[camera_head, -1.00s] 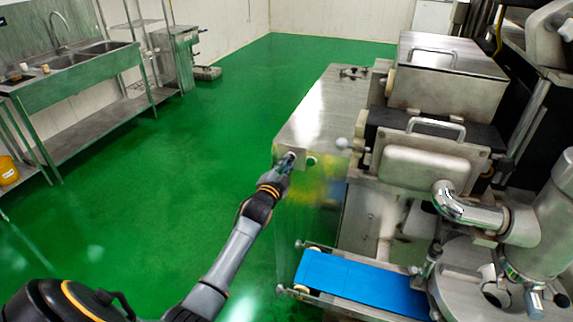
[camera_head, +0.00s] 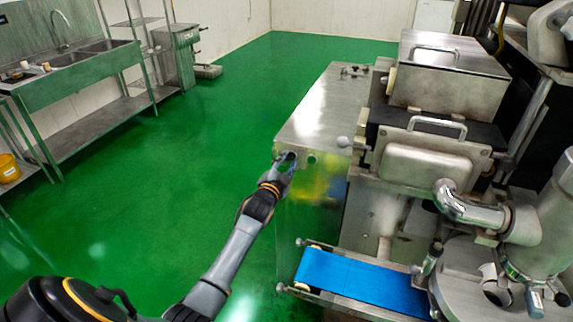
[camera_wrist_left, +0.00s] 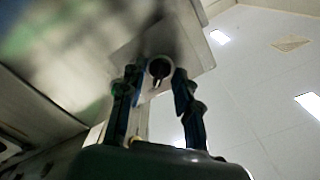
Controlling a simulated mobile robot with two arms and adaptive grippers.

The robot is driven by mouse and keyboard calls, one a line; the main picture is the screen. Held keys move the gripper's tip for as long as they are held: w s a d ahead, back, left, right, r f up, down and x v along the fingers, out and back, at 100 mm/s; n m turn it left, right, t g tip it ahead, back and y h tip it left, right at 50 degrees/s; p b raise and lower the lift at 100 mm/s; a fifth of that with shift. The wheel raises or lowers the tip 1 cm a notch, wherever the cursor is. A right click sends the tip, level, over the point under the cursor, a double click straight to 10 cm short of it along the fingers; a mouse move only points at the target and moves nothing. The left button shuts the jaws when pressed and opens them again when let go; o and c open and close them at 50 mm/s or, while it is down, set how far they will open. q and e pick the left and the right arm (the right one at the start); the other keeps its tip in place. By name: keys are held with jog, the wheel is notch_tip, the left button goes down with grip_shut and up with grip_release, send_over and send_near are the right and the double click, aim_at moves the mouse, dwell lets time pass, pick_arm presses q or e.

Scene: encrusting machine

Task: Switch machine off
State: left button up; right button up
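The steel machine (camera_head: 315,115) stands right of centre in the head view, with a small control panel on its near left corner. A dark round knob (camera_wrist_left: 160,68) on a light plate shows in the left wrist view. My left gripper (camera_head: 284,166) is at this panel corner in the head view and partly covers it. In the left wrist view the two fingers of my left gripper (camera_wrist_left: 156,84) stand apart, one on each side of the knob, with visible gaps. The knob's exact setting cannot be read. My right gripper is not in view.
A blue conveyor belt (camera_head: 360,283) sticks out low from the machine. A steel sink table (camera_head: 85,75) stands at the left. The green floor (camera_head: 180,180) between is clear.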

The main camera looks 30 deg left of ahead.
pick_arm(q)
jog(key=v, duration=1.2)
jog(key=shift+f, duration=0.1)
